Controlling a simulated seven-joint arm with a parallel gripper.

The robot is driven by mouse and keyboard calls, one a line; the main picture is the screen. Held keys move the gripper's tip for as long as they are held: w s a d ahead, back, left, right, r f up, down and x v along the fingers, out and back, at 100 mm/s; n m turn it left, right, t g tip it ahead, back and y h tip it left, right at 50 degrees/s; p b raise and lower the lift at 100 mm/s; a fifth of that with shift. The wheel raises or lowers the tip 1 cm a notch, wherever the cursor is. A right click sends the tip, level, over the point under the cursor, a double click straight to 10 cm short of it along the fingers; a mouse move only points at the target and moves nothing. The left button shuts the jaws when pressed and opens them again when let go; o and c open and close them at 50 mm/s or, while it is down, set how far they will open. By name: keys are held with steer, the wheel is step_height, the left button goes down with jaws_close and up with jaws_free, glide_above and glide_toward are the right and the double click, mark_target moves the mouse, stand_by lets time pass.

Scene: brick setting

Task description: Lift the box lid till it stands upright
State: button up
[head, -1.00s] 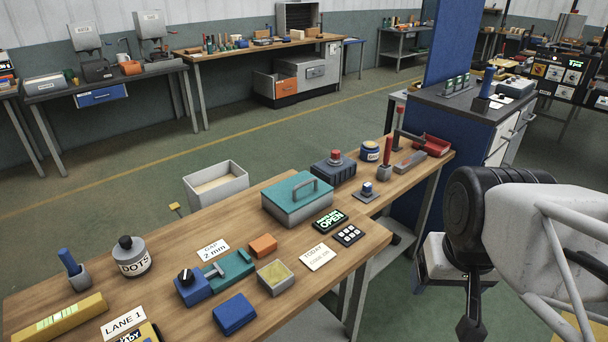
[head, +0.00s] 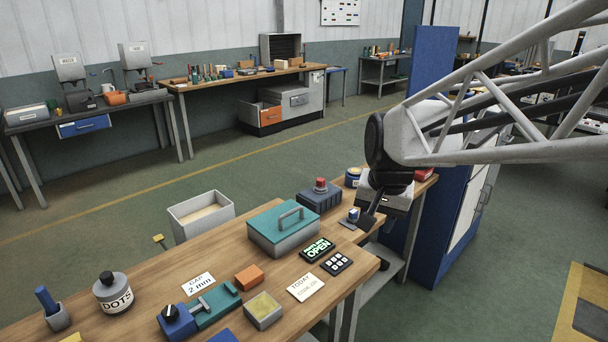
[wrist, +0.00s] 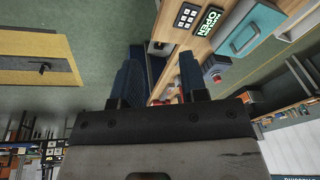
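The box is a grey case with a teal lid (head: 280,219) and a grey arched handle (head: 291,215) on top. It stands on the wooden bench, and its lid lies flat and closed. The lid also shows at the upper right of the wrist view (wrist: 244,35). My gripper (head: 368,222) hangs to the right of the box at the bench's right part, clear of the lid. In the wrist view its two dark fingers (wrist: 160,78) stand apart with nothing between them. The fingertips are partly hidden in the head view.
A dark box with a red button (head: 320,194) stands behind the lidded box. A lit OPEN sign (head: 318,249) and a keypad (head: 337,263) lie in front of it. An orange block (head: 249,277) lies at the front left.

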steer(key=w+a+f+m, duration=0.15)
steer(key=w+a, duration=0.25)
steer(key=w, duration=0.4)
steer(key=w+a+f+m, duration=0.15)
steer(key=w+a, duration=0.25)
steer(key=w, duration=0.4)
steer(key=m+y, duration=0.1)
steer(key=m, duration=0.1)
glide_toward(293, 211)
steer(key=shift+w+a+f+g, duration=0.25)
steer(key=shift+w+f+g, duration=0.05)
steer(key=shift+w+g, duration=0.15)
steer(key=shift+f, duration=0.1)
steer(key=shift+w+a+f, duration=0.15)
steer(key=shift+w+f, duration=0.05)
steer(key=shift+f, duration=1.05)
steer(key=shift+w+a+f, duration=0.15)
steer(key=shift+a+f, duration=0.05)
steer(key=shift+f, duration=1.05)
steer(key=shift+w+a+f, duration=0.15)
steer(key=shift+w+f, duration=0.05)
steer(key=shift+f, duration=1.05)
steer(key=shift+c, duration=0.5)
jaws_close()
